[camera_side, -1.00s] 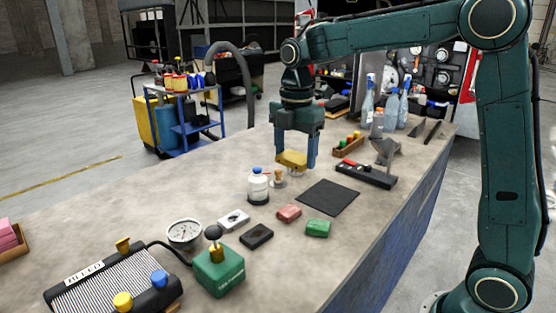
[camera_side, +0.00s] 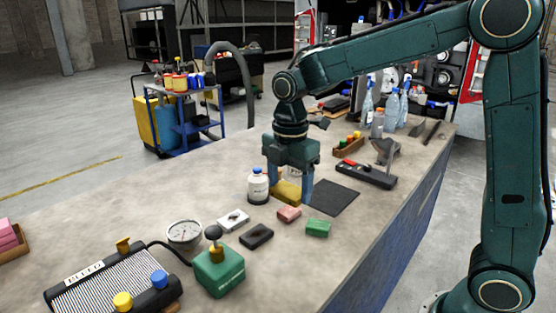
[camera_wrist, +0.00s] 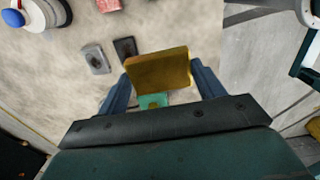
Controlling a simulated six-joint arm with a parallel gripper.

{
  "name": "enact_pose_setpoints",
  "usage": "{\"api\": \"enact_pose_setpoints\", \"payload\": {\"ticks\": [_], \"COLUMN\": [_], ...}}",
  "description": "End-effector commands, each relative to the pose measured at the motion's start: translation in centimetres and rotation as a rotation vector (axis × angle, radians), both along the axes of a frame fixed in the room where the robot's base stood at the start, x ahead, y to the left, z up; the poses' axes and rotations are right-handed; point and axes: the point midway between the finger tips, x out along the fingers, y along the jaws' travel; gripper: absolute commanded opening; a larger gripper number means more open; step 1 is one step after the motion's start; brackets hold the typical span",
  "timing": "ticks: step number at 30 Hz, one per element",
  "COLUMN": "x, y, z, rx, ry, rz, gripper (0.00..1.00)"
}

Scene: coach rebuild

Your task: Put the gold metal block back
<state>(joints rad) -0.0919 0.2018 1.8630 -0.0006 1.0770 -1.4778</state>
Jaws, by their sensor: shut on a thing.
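The gold metal block (camera_side: 287,193) is between the two blue fingers of my gripper (camera_side: 288,193), which is shut on it. In the side view it is low over the bench, just right of the white bottle with a blue cap (camera_side: 258,187) and behind the pink block (camera_side: 289,213). I cannot tell whether it touches the bench. In the wrist view the gold block (camera_wrist: 158,68) spans the gap between the fingers, and a green block (camera_wrist: 153,101) shows beyond it. The fingers partly hide the gold block in the side view.
A grey-white block (camera_side: 233,220), a black block (camera_side: 256,236) and a green block (camera_side: 318,229) lie nearby. A dark mat (camera_side: 335,198) lies to the right. A gauge (camera_side: 184,233) and a green box with a knob (camera_side: 217,270) stand at the front.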

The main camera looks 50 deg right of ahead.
Motion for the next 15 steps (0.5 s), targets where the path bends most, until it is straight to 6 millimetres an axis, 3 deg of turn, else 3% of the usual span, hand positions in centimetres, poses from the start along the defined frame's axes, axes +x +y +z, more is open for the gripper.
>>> {"api": "enact_pose_setpoints", "payload": {"ticks": [15], "x": [-0.1], "y": [0.0], "z": [-9.4], "rx": [-0.001], "ry": [0.002], "rz": [0.000], "gripper": [0.34]}}
